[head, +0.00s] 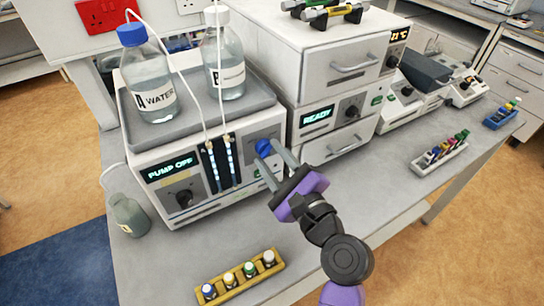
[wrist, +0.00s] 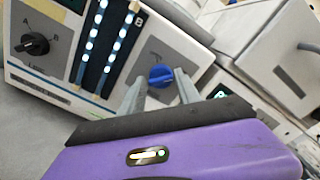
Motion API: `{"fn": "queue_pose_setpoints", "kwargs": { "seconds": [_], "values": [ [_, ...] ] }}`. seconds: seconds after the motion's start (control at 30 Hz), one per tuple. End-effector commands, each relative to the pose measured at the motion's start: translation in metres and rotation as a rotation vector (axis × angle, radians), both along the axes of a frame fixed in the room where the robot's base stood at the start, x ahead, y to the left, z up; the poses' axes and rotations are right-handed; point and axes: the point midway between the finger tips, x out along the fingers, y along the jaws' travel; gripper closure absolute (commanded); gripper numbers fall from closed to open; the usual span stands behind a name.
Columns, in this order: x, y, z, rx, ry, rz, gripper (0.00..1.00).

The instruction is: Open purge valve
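The pump unit (head: 225,207) stands on the bench, with a display reading PUMP OFF. A round blue knob (head: 264,147) sits on a grey plate at the right of its front face; I take it as the purge valve. The blue knob (wrist: 161,76) also shows in the wrist view, between and beyond my fingertips. My gripper (head: 272,164) is open, its two fingers pointing at the knob, one to each side. I cannot tell whether the fingers touch it. In the wrist view my gripper (wrist: 158,88) holds nothing visible.
A black selector knob (head: 184,198) is left on the same face. Bottle A (head: 147,80) and another bottle (head: 224,65) stand on top, with thin tubes hanging down the front. A vial rack (head: 240,278) lies in front. A stacked unit (head: 331,118) reading READY stands close right.

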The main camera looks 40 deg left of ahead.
Motion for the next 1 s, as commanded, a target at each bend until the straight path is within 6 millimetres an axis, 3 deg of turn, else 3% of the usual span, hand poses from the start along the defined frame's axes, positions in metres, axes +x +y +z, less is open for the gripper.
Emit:
{"fn": "queue_pose_setpoints", "kwargs": {
  "seconds": [0.03, 0.17, 0.2, 0.57, 1.0],
  "values": [
    [0.0000, -0.0001, 0.0000, 0.000, 0.000, 0.000, 0.73],
    [-0.0002, -0.0001, -0.0001, -0.001, 0.000, 0.001, 0.98],
    [-0.0003, -0.0001, -0.0002, -0.001, 0.000, 0.001, 1.00],
    [0.0001, -0.0008, -0.0023, -0.026, -0.059, 0.000, 1.00],
    [0.0002, -0.0012, -0.0050, -0.158, -0.381, 0.000, 1.00]
  ]
}}
